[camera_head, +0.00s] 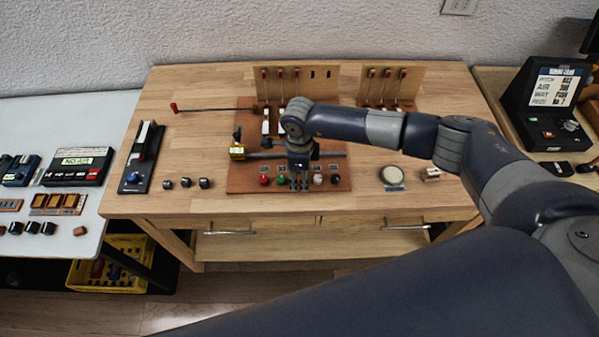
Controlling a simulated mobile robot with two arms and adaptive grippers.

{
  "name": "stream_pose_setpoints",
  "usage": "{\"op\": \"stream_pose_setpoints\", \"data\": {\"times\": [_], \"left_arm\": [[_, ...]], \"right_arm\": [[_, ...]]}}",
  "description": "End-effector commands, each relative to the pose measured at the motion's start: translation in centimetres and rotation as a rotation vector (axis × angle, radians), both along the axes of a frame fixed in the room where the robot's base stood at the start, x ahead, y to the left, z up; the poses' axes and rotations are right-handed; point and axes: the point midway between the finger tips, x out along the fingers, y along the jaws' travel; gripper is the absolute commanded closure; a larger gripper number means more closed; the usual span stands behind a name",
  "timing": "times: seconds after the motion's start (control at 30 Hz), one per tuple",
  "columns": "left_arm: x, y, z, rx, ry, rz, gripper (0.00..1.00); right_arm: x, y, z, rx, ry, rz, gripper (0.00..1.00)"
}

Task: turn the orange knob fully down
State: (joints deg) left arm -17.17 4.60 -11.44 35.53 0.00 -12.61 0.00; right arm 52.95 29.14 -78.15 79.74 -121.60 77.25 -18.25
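My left gripper is not in view.
Two upright wooden panels (325,80) with red-tipped levers stand at the back. A red-ended rod (174,107) lies left of the board. A black lever unit (133,176), dark cubes (186,183) and a round white-topped disc (392,176) surround it. The table's front left is mostly clear.

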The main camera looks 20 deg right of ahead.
Motion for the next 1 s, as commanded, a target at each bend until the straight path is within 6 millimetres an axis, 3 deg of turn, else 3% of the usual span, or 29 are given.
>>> {"op": "stream_pose_setpoints", "data": {"times": [0.23, 0.4, 0.43, 0.77, 1.0], "left_arm": [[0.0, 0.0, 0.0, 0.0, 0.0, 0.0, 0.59], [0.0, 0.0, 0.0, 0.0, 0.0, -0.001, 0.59], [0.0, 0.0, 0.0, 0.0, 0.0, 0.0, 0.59], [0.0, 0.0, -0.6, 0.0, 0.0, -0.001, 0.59], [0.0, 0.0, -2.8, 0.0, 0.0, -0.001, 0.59]], "right_arm": [[0.0, 0.0, -0.1, 0.0, 0.0, 0.0, 0.59], [0.0, 0.0, -0.1, 0.0, 0.0, 0.0, 0.97], [0.0, 0.0, -0.1, 0.0, 0.0, 0.0, 1.0], [0.0, 0.0, -0.2, 0.0, -0.001, 0.024, 1.0], [0.1, 0.0, -0.5, 0.0, -0.002, 0.14, 1.0]]}}
